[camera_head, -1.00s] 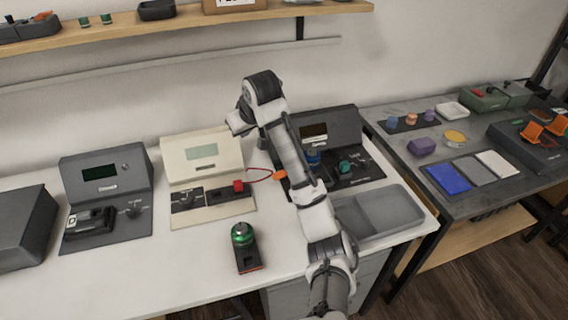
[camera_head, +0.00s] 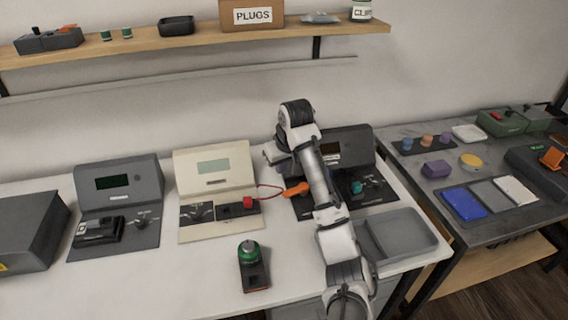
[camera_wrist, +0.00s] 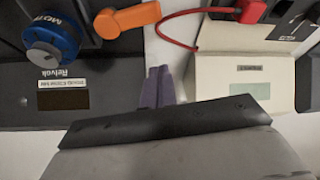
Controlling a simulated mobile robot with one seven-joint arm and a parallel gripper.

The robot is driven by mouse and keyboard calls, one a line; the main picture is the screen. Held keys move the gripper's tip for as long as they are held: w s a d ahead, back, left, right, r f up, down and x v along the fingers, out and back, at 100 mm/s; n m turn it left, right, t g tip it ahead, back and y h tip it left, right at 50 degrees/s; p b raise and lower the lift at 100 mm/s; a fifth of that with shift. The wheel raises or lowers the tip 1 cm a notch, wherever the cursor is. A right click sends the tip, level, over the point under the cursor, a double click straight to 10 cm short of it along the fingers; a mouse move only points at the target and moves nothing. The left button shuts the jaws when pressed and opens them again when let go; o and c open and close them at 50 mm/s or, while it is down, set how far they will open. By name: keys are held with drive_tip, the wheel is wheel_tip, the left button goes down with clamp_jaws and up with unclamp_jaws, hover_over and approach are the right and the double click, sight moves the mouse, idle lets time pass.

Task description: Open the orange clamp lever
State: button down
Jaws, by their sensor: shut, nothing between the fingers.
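An orange lever-like handle (camera_head: 295,189) shows left of my arm, between the cream station and the dark station behind my arm. It also shows in the wrist view (camera_wrist: 128,18), at the top, on the dark station's edge beside a blue knob. A red cable runs close to its end; I cannot tell whether it is attached. Other orange flaps (camera_head: 552,158) are on a dark device at the far right, partly cut off. My gripper (camera_wrist: 158,72) is shut and empty, its purple-grey fingers together below the orange handle in the wrist view, apart from it in the picture.
The cream station (camera_head: 213,163) holds a red block (camera_head: 249,202) with the cable. A dark station (camera_head: 120,183) stands left. A green-topped part (camera_head: 249,250) stands in front. A grey tray (camera_head: 402,233) lies right of my arm. The white table's front left is clear.

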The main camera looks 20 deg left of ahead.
sight(296, 190)
drive_tip(key=p+x, duration=0.1)
drive_tip(key=x, duration=0.4)
drive_tip(key=shift+w+a+f, duration=0.1)
drive_tip(key=shift+f, duration=0.25)
drive_tip(key=s+d, duration=0.1)
drive_tip(key=s+d+p, duration=0.1)
drive_tip(key=shift+d+r, duration=0.1)
drive_tip(key=shift+d, duration=0.15)
drive_tip(key=shift+s+d, duration=0.25)
drive_tip(key=shift+s, duration=0.05)
